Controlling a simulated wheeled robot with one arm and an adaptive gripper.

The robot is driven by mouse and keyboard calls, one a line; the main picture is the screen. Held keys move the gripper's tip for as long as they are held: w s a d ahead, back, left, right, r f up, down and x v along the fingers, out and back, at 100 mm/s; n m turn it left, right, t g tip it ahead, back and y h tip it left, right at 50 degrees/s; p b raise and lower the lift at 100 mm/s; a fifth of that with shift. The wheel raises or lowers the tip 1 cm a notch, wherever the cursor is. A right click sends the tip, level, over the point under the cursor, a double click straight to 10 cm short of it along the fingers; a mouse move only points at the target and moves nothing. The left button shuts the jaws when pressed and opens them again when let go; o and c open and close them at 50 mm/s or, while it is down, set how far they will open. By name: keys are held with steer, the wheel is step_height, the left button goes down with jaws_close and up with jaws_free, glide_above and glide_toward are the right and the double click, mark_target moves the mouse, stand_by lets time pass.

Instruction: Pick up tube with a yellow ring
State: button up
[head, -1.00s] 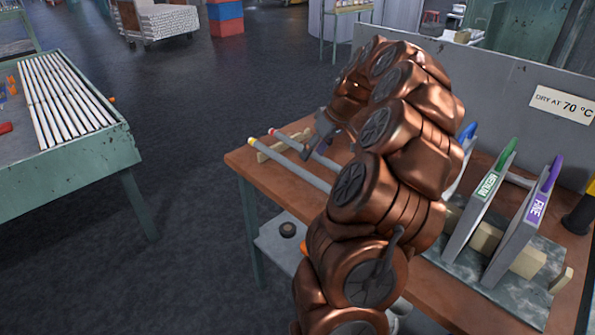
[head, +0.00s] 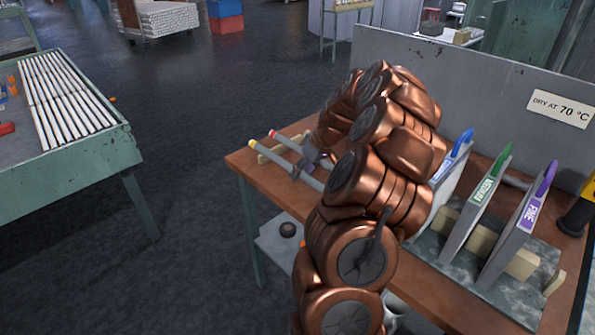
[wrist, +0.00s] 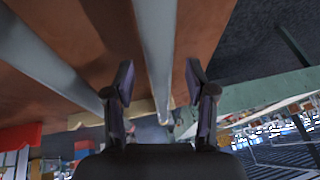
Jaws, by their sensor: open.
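The tube with a yellow ring (head: 272,155) lies on the brown workbench, its ringed end propped on a wooden rest at the far left. A second tube with a red ring (head: 285,142) lies beside it, farther back. My gripper (head: 306,168) is over these tubes, partly hidden by my arm. In the wrist view my open gripper (wrist: 160,75) has one finger on each side of a grey tube (wrist: 155,30), apart from it; its position matches the yellow-ringed one. The other tube (wrist: 45,55) runs outside the fingers on the left. No ring colour is clear there.
The wooden rest (head: 265,157) crosses under the tube ends. Upright boards with blue, green (head: 480,195) and purple (head: 525,220) handles stand at the bench's right. A grey panel (head: 450,75) closes the back. A green table (head: 95,155) with white tubes stands left.

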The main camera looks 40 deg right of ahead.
mark_target(303, 172)
jaws_close()
stand_by(0.3)
steer(key=shift+r+b, duration=0.7)
steer(key=shift+r, duration=1)
steer(key=s+a+b, duration=0.2)
steer(key=s+a, duration=0.2)
steer(key=s, duration=0.2)
steer(key=s+a+r+b, duration=0.1)
steer(key=s+a, duration=0.3)
steer(key=s, duration=0.3)
steer(key=shift+s+a+r+b, duration=0.2)
steer(key=shift+s+r+b, duration=0.1)
steer(key=shift+b, duration=0.05)
